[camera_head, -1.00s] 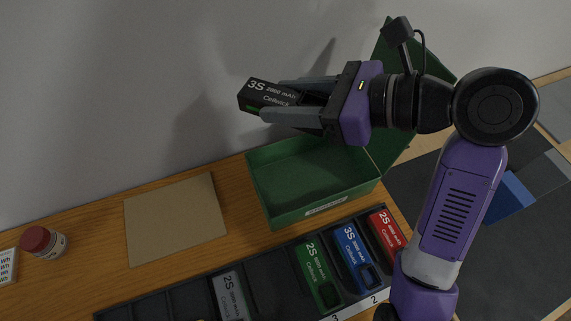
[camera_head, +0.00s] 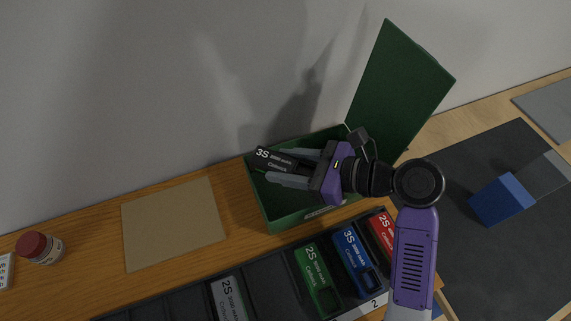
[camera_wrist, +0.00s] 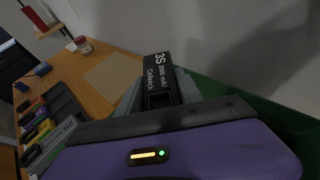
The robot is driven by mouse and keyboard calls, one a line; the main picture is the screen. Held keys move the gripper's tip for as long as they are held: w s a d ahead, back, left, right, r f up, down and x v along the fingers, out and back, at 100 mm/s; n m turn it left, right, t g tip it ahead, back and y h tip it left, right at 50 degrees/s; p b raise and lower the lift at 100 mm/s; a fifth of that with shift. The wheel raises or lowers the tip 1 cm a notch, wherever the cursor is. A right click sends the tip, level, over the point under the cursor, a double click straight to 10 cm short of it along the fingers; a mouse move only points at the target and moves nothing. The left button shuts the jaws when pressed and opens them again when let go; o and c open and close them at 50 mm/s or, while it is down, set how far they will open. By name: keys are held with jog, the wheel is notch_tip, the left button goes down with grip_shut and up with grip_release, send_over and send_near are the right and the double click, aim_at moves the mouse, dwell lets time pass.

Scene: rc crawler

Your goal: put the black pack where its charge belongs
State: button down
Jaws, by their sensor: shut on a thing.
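The black pack (camera_head: 273,159), marked 3S 2800 mAh, is between the fingers of my gripper (camera_head: 287,168), which is shut on it. It also shows in the wrist view (camera_wrist: 158,75), gripped between the two grey fingers. In the head view the pack and fingers are over the left part of the open green box (camera_head: 284,218), at about its rim. I cannot tell whether the pack touches the box. The box's green lid (camera_head: 402,88) stands open at the right. My gripper hides part of the box's inside.
A black rack (camera_head: 275,284) along the front holds a grey 2S pack (camera_head: 229,300), a green 2S pack (camera_head: 317,280), a blue 3S pack (camera_head: 355,259) and a red pack (camera_head: 384,232), with empty slots. A tan mat (camera_head: 173,225) and a red-capped jar (camera_head: 38,247) are left.

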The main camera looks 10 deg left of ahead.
jog(key=shift+f, duration=0.25)
jog(key=shift+f+p, duration=0.3)
jog(key=shift+f, duration=0.1)
jog(key=c, duration=0.8)
grip_release()
jog(key=shift+f, duration=0.15)
jog(key=shift+r+b, duration=0.5)
jog(key=v, duration=1.2)
jog(key=shift+d, duration=0.1)
